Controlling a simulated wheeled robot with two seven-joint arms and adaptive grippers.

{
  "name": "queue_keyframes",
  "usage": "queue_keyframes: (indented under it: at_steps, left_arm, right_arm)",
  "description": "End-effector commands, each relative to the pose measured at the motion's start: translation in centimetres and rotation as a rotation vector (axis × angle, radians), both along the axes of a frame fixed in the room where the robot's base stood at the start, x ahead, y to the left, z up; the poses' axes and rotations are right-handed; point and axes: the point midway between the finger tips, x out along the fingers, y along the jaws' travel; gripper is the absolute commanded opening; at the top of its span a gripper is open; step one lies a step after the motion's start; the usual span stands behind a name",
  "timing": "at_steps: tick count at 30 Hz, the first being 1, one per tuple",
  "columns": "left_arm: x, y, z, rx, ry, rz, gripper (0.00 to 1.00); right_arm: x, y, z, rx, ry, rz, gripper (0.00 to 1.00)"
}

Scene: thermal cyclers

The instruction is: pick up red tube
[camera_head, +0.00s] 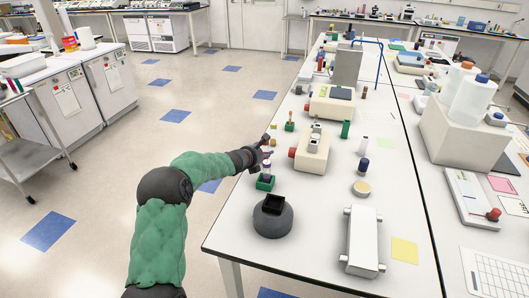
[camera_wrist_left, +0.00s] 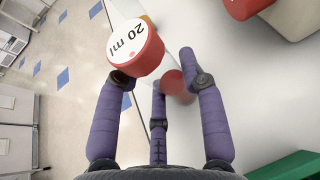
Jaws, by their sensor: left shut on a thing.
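My left gripper (camera_head: 264,156) is over the near left edge of the long white bench in the head view, above a small green holder (camera_head: 265,183). The wrist view shows its purple fingers (camera_wrist_left: 160,85) closed in around a red tube, whose red cap (camera_wrist_left: 135,47) has a white top marked "20 ml". The cap is beside the left fingertip. A blurred red shape (camera_wrist_left: 178,86) shows between the fingers; I cannot tell if it is part of the same tube. The tube's lower part is hidden. My right gripper is not in view.
A cream device with a red knob (camera_head: 292,153) stands just right of the gripper. A dark round pot (camera_head: 273,216) is in front.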

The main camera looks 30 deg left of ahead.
Motion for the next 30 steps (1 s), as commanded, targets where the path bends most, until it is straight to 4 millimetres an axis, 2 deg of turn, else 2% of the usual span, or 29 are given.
queue_keyframes:
  at_steps: [5,11,20,24,30]
  left_arm:
    - [0.0,0.0,0.9,0.001,-0.001,0.000,0.19]
    - [0.0,0.0,3.5,0.001,-0.001,0.000,0.19]
    - [-5.0,1.1,9.8,0.001,-0.003,0.003,0.19]
    - [-8.1,1.6,10.7,0.000,0.000,0.003,0.19]
    - [-11.6,2.2,12.2,0.001,0.001,0.003,0.19]
  right_arm:
    - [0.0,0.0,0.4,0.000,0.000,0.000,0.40]
    - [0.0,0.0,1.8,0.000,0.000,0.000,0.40]
    - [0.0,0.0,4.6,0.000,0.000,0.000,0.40]
    - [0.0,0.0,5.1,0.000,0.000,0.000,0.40]
    - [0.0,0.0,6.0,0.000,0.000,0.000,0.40]
